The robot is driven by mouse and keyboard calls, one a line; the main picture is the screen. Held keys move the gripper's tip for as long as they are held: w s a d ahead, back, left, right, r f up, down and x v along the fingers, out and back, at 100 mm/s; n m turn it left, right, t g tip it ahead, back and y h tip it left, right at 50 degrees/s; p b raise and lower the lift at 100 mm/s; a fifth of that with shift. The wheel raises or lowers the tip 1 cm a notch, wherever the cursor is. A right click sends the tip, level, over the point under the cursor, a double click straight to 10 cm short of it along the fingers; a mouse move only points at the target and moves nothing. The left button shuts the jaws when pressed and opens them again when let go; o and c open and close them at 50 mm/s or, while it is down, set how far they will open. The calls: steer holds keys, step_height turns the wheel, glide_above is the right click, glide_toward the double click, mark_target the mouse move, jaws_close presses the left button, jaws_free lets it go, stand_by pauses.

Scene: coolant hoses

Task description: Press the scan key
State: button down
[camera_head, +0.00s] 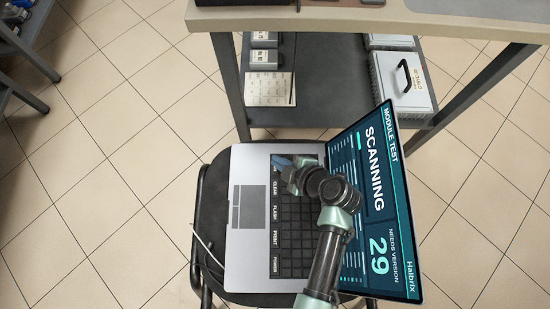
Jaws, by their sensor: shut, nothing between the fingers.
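A laptop (246,225) lies open on a black seat, turned sideways in the picture. Its screen (378,190) reads "MODULE TEST", "SCANNING" and "NEEDS VERSION 29". A column of labelled keys runs along the keyboard's left side: CLEAR (275,190), FLASH, PRINT and one more at the bottom. The key at the top of this column, the scan key (276,170), is mostly covered by my gripper (281,162); only the end of its label shows. My gripper is shut and empty, its blue-tipped fingers over that key. I cannot tell whether they touch it.
A workbench (300,18) with a lower shelf (330,92) stands behind the seat. The shelf holds a white case (403,85), small grey boxes (263,58) and a sheet of paper (268,89). A cable (207,245) hangs at the seat's left. The tiled floor at left is clear.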

steer(key=shift+r+p, duration=1.9)
steer(key=shift+r, duration=0.65)
